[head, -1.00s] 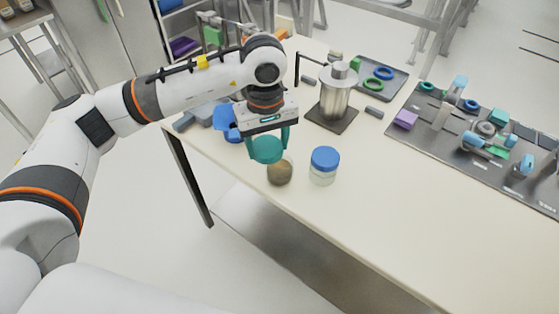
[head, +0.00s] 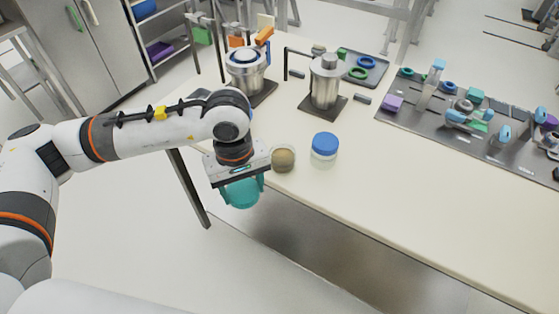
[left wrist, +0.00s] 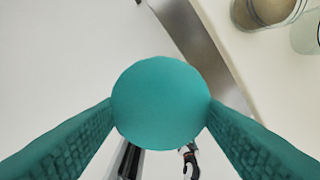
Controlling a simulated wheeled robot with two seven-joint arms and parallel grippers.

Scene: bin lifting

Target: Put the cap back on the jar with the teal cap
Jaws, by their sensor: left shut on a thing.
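My left gripper (head: 241,190) is shut on the teal cap (head: 240,194), held between its two teal fingers. In the left wrist view the cap (left wrist: 161,103) is a round teal disc with a finger on each side. The open jar (head: 283,160), clear with brown contents, stands upright near the table's front edge, to the right of the gripper and apart from it. The jar (left wrist: 268,8) is cut off at the top right of the left wrist view. The cap appears in front of the table edge, over the floor. My right gripper is not identifiable.
A jar with a blue cap (head: 325,146) stands right of the open jar. Metal canisters on dark bases (head: 325,85), a dark tray with rings (head: 362,68) and a grey board with several parts (head: 465,125) are farther back. The front right of the table (head: 420,200) is clear.

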